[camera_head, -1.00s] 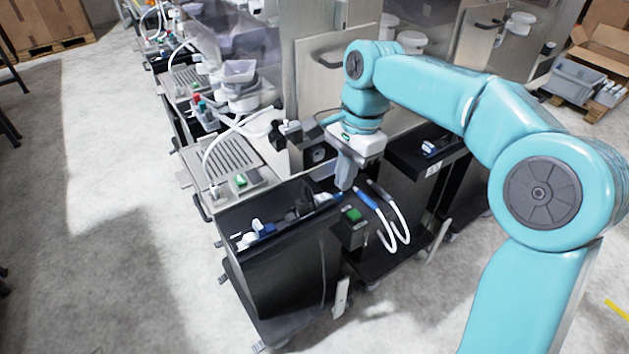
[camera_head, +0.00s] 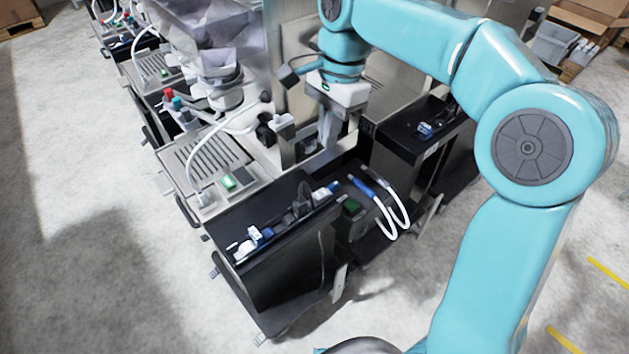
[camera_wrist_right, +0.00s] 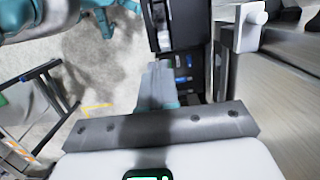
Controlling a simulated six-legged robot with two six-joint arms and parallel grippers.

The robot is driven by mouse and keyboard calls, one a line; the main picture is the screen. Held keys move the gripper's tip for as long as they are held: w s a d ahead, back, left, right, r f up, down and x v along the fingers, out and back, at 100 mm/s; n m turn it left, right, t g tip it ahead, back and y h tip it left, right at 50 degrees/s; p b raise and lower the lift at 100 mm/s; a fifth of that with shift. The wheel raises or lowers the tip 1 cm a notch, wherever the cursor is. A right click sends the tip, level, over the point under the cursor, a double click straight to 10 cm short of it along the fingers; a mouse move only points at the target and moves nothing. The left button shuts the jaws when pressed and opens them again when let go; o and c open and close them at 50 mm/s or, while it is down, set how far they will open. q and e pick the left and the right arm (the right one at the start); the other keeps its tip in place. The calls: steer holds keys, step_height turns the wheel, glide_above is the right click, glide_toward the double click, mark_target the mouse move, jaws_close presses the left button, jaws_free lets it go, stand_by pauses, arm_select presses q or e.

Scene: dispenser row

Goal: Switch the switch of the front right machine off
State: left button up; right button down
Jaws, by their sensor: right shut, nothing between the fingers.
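A green switch (camera_head: 352,206) sits on a dark box low between the black front cabinet and the looped hoses. A second green switch (camera_head: 229,183) sits on the light metal top of the left-hand machine (camera_head: 205,160). Which one belongs to the front right machine I cannot tell for sure, nor whether either is on or off. My right gripper (camera_head: 326,135) points down behind the nearer green switch, apart from it, and is shut and empty. Its closed fingers also show in the right wrist view (camera_wrist_right: 156,85). My left gripper is not in view.
A black cabinet (camera_head: 290,255) with blue and white fittings on top stands in front. White hoses with blue ends (camera_head: 385,207) loop beside the switch. A metal panel (camera_head: 300,55) rises behind my gripper. Floor is clear at left; cardboard boxes (camera_head: 590,25) stand back right.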

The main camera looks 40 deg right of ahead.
steer(key=b, duration=0.1)
glide_toward(317, 198)
steer(key=f, duration=0.4)
steer(key=a+f, duration=0.1)
steer(key=shift+w+f, duration=0.1)
steer(key=shift+f, duration=0.3)
steer(key=shift+a+f, duration=0.15)
steer(key=shift+f, duration=0.3)
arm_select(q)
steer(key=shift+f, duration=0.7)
